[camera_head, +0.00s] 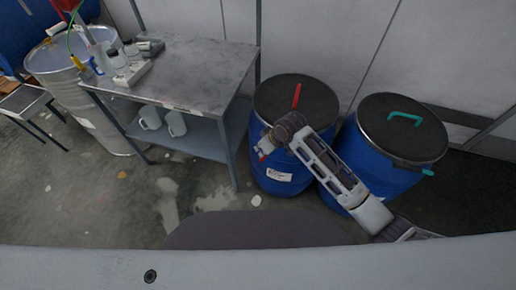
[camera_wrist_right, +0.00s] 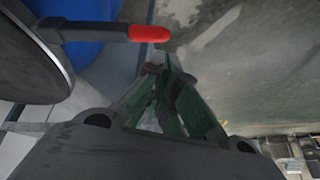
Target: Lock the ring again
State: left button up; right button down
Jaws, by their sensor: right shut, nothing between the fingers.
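A blue drum (camera_head: 284,176) with a dark lid stands right of the table, with a red handle (camera_head: 297,96) on top. A metal ring runs round its lid rim (camera_wrist_right: 52,50). The ring's dark lever with a red grip (camera_wrist_right: 148,33) sticks out from the rim, away from the drum, in the right wrist view. In the head view a bit of red (camera_head: 262,155) shows beside my right gripper (camera_head: 267,148). The green-padded fingers (camera_wrist_right: 165,90) are shut and empty, just below the red grip in the wrist view; contact is unclear. My left gripper is out of view.
A second blue drum (camera_head: 372,165) with a teal handle and teal lever (camera_head: 427,172) stands close on the right. A metal table (camera_head: 205,70) with bottles stands left, with jugs (camera_head: 150,118) on its shelf. A large metal drum (camera_head: 88,100) is farther left. Open floor lies in front.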

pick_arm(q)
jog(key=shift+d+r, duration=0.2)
pick_arm(e)
jog(key=w+a+r+n, duration=0.1)
jog(key=w+r+n, duration=0.1)
jog(key=r, duration=0.5)
jog(key=shift+w+a+r+n+g+h, duration=0.15)
jog(key=shift+w+r+n+g+h, duration=0.1)
jog(key=shift+w+n+g+h, duration=0.2)
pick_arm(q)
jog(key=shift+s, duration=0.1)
pick_arm(e)
jog(key=shift+w+f, duration=0.1)
pick_arm(q)
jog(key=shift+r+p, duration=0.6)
jog(key=shift+p, duration=0.2)
pick_arm(e)
notch_tip(320, 180, down, 11)
dwell(0.4)
dwell(0.3)
